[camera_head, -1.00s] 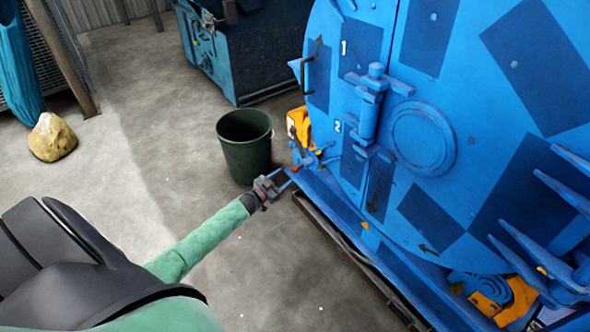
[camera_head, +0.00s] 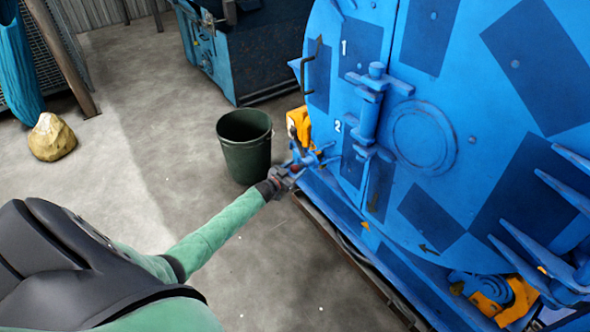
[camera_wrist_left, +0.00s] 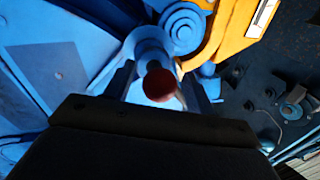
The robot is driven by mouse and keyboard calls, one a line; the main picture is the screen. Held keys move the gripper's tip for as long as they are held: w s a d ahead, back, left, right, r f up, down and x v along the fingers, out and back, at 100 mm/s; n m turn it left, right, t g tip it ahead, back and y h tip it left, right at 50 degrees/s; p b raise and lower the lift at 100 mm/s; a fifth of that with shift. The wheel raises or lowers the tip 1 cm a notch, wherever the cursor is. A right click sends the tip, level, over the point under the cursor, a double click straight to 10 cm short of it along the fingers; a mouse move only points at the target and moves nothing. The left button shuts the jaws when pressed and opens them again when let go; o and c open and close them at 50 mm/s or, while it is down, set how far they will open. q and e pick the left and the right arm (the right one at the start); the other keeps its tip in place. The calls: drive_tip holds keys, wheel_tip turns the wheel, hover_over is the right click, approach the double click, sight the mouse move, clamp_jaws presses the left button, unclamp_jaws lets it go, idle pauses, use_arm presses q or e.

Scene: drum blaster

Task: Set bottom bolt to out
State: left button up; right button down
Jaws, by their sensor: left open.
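The blue drum machine (camera_head: 425,205) fills the right of the head view. At its lower left edge, below the number 2 and beside an orange bracket (camera_head: 299,122), is the bottom bolt (camera_head: 309,158), a blue rod. In the left wrist view the bolt (camera_wrist_left: 151,52) points toward the camera and ends in a dark red tip (camera_wrist_left: 160,85). My left gripper (camera_head: 296,169) is at this bolt. In the left wrist view its two fingers (camera_wrist_left: 158,85) are open, one on each side of the red tip. Contact cannot be told. My right gripper is not in view.
A dark green bin (camera_head: 245,150) stands on the floor just left of my left gripper. A blue container (camera_head: 270,60) is behind it. A yellow-brown rock (camera_head: 52,138) lies at the far left. The concrete floor between is clear.

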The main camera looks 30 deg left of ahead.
use_arm(q)
clamp_jaws()
drive_tip(key=shift+f, duration=0.15)
idle(0.4)
